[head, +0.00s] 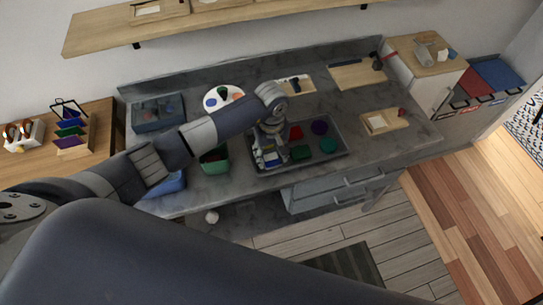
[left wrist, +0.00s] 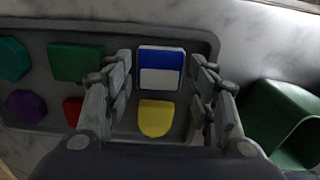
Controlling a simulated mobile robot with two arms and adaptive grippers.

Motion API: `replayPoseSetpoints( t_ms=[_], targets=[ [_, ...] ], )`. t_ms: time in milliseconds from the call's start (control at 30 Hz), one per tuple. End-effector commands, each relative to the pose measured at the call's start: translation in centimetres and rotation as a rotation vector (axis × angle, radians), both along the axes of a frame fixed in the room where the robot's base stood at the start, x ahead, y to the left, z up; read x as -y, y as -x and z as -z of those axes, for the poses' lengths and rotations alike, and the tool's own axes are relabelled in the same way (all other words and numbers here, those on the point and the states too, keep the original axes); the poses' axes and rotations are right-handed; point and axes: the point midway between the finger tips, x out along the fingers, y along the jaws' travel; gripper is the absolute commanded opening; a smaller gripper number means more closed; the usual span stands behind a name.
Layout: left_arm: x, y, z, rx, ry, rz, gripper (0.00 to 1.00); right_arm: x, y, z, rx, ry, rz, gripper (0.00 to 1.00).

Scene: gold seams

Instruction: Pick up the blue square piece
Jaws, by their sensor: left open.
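The blue square piece (left wrist: 161,56) lies in the grey tray (left wrist: 212,42). Its upper part is blue and its lower part looks white in the left wrist view. A yellow piece (left wrist: 156,118) with one rounded end lies just below it in that view. My left gripper (left wrist: 160,78) is open above the tray, with one finger on each side of the blue piece and space between. In the head view my left gripper (head: 270,153) hangs over the left end of the tray (head: 344,152) and partly hides the pieces there.
Red (head: 295,132), purple (head: 320,127), green (head: 300,152) and teal (head: 328,145) pieces lie in the rest of the tray. A green bin (head: 214,162) stands left of it. A palette (head: 222,98) and a wooden board (head: 357,76) lie farther back.

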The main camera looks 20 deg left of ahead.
Motion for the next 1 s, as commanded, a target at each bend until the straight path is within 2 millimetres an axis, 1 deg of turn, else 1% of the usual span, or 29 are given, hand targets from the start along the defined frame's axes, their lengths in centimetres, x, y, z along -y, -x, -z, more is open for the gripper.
replayPoseSetpoints(
  t_ms=[133, 333, 367, 400, 467, 500, 833, 1000],
  targets=[
    [0.03, 0.02, 1.04, 0.0, 0.001, -0.001, 0.52, -0.01, 0.01, -0.33, 0.0, 0.0, 0.0, 0.42],
    [-0.02, -0.04, 1.16, 0.001, 0.0, 0.0, 0.52, 0.0, 0.01, -0.25, 0.0, 0.0, 0.0, 0.42],
    [-0.02, -0.04, 1.15, 0.001, 0.0, 0.0, 0.47, -0.01, 0.02, -0.25, 0.0, 0.0, 0.0, 0.42],
    [-0.02, -0.04, 1.15, 0.001, 0.0, 0.0, 0.38, 0.0, 0.01, -0.25, 0.0, 0.0, 0.0, 0.42],
    [-0.02, -0.04, 1.14, 0.001, 0.0, 0.0, 0.24, 0.0, 0.01, -0.25, 0.0, 0.0, 0.0, 0.42],
    [-0.02, -0.04, 1.14, 0.001, 0.0, 0.0, 0.15, 0.0, 0.01, -0.25, 0.0, 0.0, 0.0, 0.42],
    [-0.02, -0.08, 1.04, 0.003, 0.0, -0.001, 0.15, 0.02, 0.02, -0.21, 0.0, 0.0, 0.0, 0.42],
    [-0.09, -0.21, 0.39, 0.006, 0.0, 0.0, 0.15, 0.06, 0.02, 0.25, 0.0, 0.001, 0.0, 0.42]
  ],
)
